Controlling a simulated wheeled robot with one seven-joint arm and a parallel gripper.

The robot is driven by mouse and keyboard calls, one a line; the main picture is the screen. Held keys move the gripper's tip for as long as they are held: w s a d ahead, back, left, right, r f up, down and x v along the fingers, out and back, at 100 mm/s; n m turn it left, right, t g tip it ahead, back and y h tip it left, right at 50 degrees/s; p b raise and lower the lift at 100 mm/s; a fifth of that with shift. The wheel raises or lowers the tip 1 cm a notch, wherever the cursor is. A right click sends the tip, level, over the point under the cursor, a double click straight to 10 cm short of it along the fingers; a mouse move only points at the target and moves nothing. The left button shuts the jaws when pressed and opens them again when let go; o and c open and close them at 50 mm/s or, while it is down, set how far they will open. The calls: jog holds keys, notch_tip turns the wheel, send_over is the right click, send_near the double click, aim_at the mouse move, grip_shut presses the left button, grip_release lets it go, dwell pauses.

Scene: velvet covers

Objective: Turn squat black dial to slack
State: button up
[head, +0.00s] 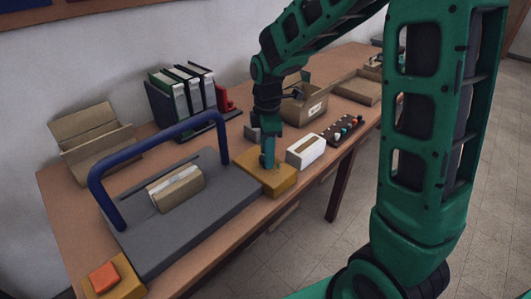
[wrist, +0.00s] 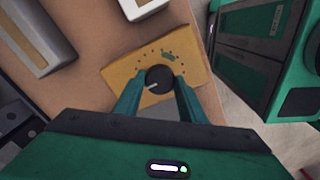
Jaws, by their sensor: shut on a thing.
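The squat black dial (wrist: 159,79) sits on a yellow-orange plate with a ring of dark marks and one green mark on its far side. A pale pointer line on the dial points toward the lower left in the wrist view. My gripper (wrist: 158,88) is shut on the dial, one green finger on each side. In the head view my gripper (head: 268,166) comes down from above onto the yellow box (head: 284,181), and its fingers hide the dial there. Any lettering by the marks is too small to read.
A grey machine bed (head: 195,215) with a blue hoop handle (head: 158,142) stands left of the yellow box. A white box (head: 306,151) and a strip of coloured knobs (head: 342,130) stand to its right. An orange button (head: 104,277) is at the front left.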

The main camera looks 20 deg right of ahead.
jog(key=shift+w+d+r, duration=0.1)
jog(key=shift+w+r, duration=0.05)
jog(key=shift+w, duration=0.15)
jog(key=o, duration=0.9)
jog(key=shift+o, duration=0.7)
jog(key=shift+s, duration=0.15)
notch_tip(320, 180, up, 10)
jog(key=shift+r, duration=0.25)
jog(key=s+d+m, duration=1)
jog(key=s+d, duration=0.1)
jog(key=s, duration=0.1)
jog(key=s+d+f+m, duration=0.2)
jog(key=s+m, duration=0.4)
jog(key=s, duration=0.2)
jog(key=s+d+f+m, duration=0.2)
jog(key=s+d+m, duration=0.1)
jog(key=s+m, duration=0.3)
jog(key=shift+s, duration=0.9)
